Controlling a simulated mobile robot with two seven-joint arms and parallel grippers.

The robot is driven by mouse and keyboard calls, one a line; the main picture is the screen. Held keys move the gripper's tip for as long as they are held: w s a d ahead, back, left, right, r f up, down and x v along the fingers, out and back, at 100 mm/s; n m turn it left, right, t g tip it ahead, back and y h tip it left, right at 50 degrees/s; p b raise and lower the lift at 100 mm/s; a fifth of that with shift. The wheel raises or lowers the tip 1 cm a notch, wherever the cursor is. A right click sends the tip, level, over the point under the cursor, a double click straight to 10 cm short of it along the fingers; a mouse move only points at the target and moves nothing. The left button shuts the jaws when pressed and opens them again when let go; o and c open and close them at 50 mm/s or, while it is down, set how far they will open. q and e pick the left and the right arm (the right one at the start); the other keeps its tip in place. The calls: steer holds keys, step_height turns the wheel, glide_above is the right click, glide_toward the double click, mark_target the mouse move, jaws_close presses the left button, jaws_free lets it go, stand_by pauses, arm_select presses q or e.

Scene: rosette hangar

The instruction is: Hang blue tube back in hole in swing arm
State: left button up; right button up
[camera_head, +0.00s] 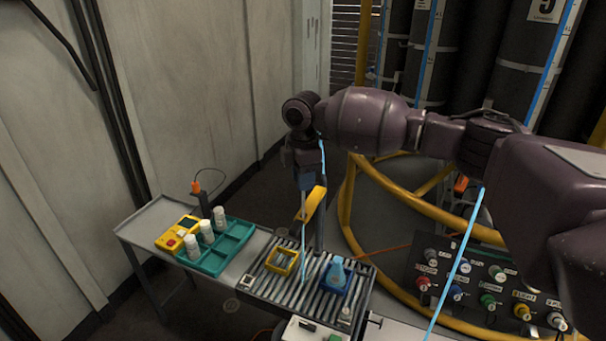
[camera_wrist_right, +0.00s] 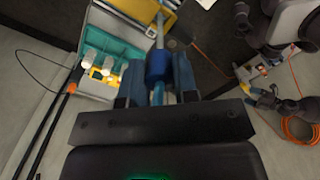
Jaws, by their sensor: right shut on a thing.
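My right gripper (camera_head: 306,182) points down above the cart's grate. In the right wrist view, its fingers (camera_wrist_right: 157,72) are shut on a blue cylindrical piece (camera_wrist_right: 158,66) of the blue tube, and a thin grey rod (camera_wrist_right: 159,30) sticks out beyond it. In the head view, a thin light blue length (camera_head: 303,240) runs down from the gripper toward the grate. The yellow swing arm (camera_head: 315,204) is just below and beside the gripper; it also shows at the top of the wrist view (camera_wrist_right: 150,9). I cannot make out its hole, or whether the tube touches it.
The cart has a slatted grate (camera_head: 318,290) with a yellow frame (camera_head: 283,261) and a blue bottle (camera_head: 336,272). A teal tray (camera_head: 229,243) with white bottles and a yellow meter (camera_head: 180,232) stand left. A knob panel (camera_head: 490,285) and yellow rails (camera_head: 410,199) lie right.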

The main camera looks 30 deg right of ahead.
mark_target(303, 204)
steer(key=shift+f, duration=1.4)
steer(key=shift+f, duration=0.2)
steer(key=shift+f+b, duration=0.45)
steer(key=shift+f, duration=2.05)
steer(key=o, duration=1.5)
steer(key=shift+r, duration=0.15)
